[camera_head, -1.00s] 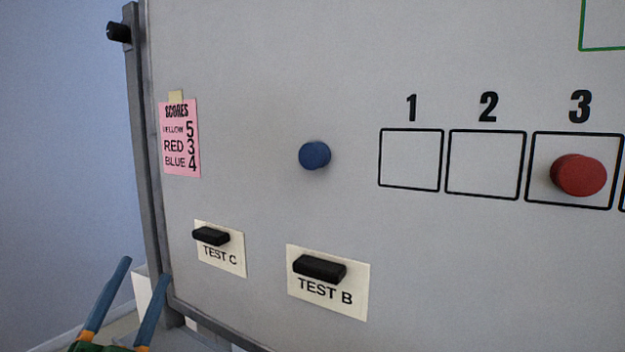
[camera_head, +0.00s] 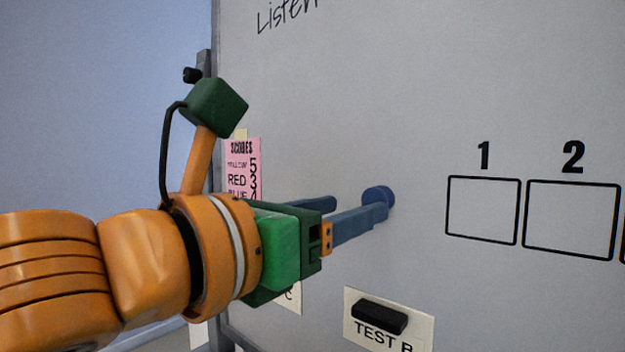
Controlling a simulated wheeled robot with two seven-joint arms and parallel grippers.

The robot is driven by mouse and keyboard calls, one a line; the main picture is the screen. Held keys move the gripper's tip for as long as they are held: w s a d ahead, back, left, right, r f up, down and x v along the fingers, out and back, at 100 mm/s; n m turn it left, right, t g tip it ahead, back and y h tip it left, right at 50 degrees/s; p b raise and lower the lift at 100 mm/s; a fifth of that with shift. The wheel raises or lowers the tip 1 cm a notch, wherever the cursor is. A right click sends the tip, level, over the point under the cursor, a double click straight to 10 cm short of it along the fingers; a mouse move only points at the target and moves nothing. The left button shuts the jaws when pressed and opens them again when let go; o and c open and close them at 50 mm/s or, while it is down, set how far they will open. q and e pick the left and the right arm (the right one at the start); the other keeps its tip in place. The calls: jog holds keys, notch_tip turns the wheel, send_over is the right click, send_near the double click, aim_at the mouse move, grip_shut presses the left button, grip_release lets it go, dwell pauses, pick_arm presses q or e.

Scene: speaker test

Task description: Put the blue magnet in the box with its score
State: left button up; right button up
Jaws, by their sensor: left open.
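The round blue magnet (camera_head: 378,196) sits on the whiteboard (camera_head: 420,100), left of the numbered boxes. My left gripper (camera_head: 358,207) reaches in from the left with its two blue fingers apart. The nearer fingertip overlaps the magnet's lower edge in the picture; I cannot tell whether it touches. The pink score note (camera_head: 242,165) is partly hidden behind my arm; its red and blue lines show only in part. Box 1 (camera_head: 482,181) and box 2 (camera_head: 571,185) are empty. My right gripper is out of view.
A black magnet (camera_head: 380,315) holds the TEST B card (camera_head: 419,338) below the blue magnet. Another card (camera_head: 290,298) is mostly hidden behind my gripper. The board's grey frame (camera_head: 213,120) stands at the left. The board between the magnet and box 1 is clear.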

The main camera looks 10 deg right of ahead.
aim_at(373, 201)
pick_arm(q)
jog(key=x, duration=0.5)
jog(key=shift+s, duration=0.1)
jog(key=shift+c, duration=0.3)
jog(key=shift+a, duration=0.1)
grip_shut()
